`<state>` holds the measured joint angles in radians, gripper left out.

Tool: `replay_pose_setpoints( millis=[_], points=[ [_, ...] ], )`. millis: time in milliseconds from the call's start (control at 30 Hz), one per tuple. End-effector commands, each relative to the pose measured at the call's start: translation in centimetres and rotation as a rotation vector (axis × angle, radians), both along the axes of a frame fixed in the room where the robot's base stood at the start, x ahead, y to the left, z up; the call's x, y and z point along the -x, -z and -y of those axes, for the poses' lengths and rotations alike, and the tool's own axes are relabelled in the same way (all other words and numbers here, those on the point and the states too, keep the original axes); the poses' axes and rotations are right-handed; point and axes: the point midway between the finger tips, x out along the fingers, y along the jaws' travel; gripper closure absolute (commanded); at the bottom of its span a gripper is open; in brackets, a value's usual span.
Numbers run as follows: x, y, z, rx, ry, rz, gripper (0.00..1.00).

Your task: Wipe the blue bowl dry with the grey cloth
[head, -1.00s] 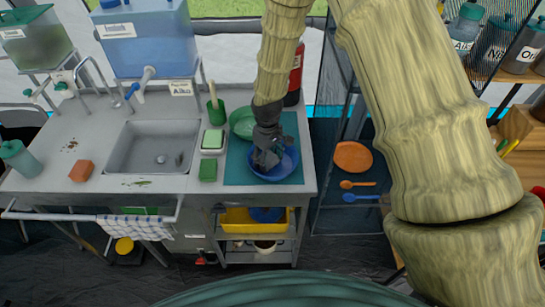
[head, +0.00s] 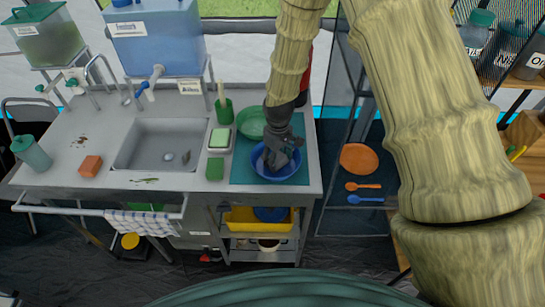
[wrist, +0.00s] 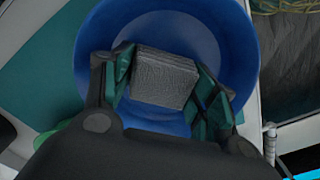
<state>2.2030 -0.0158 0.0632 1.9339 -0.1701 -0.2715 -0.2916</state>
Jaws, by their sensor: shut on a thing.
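The blue bowl (head: 262,173) sits upright on a teal mat (head: 242,172) at the right end of the metal counter. In the wrist view the blue bowl (wrist: 222,28) fills the upper middle. My gripper (head: 281,160) reaches down into the bowl. In the wrist view my gripper (wrist: 160,85) is shut on the folded grey cloth (wrist: 163,78), which lies between its teal finger pads inside the bowl. I cannot tell whether the cloth touches the bowl's inner wall. The gripper hides part of the bowl.
A green plate (head: 250,122) lies behind the bowl. A shelf with an orange plate (head: 361,158) is at the right.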

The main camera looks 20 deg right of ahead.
Motion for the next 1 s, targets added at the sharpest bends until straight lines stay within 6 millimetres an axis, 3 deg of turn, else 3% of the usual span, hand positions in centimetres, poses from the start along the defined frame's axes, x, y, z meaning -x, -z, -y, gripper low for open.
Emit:
replay_pose_setpoints(
  millis=[467, 1000],
  points=[
    [0.2, -0.2, 0.7, 0.000, 0.000, 0.000, 0.61],
    [0.2, -4.0, 0.7, 0.000, 0.000, 0.000, 0.61]
  ],
)
